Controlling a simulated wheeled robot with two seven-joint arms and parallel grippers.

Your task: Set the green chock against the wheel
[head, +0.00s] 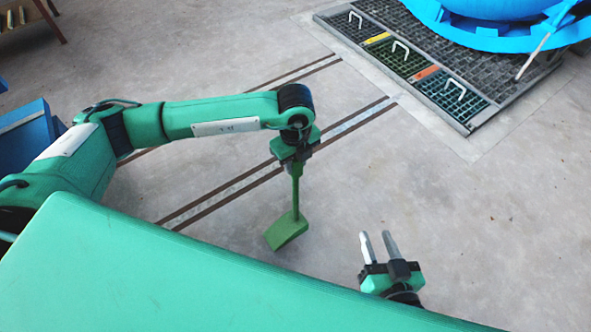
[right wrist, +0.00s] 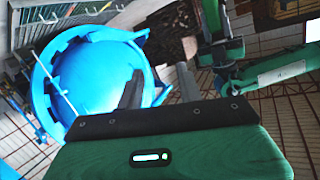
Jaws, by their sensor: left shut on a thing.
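The green chock (head: 287,233) is a wedge on a long upright green handle. It hangs at or just above the concrete floor; I cannot tell if it touches. My left gripper (head: 295,165) points down and is shut on the top of the handle. My right gripper (head: 379,246) is empty, its two grey fingers apart and pointing up in the picture, to the right of the chock. Its fingers also show in the right wrist view (right wrist: 160,88). I cannot make out a wheel in the head view.
Two pairs of rail strips (head: 345,127) run across the floor, one passing behind the chock. A floor grating (head: 450,60) with white handles lies at the upper right, under a blue round vessel (head: 490,12). A blue box (head: 28,140) stands at left. Floor at right is clear.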

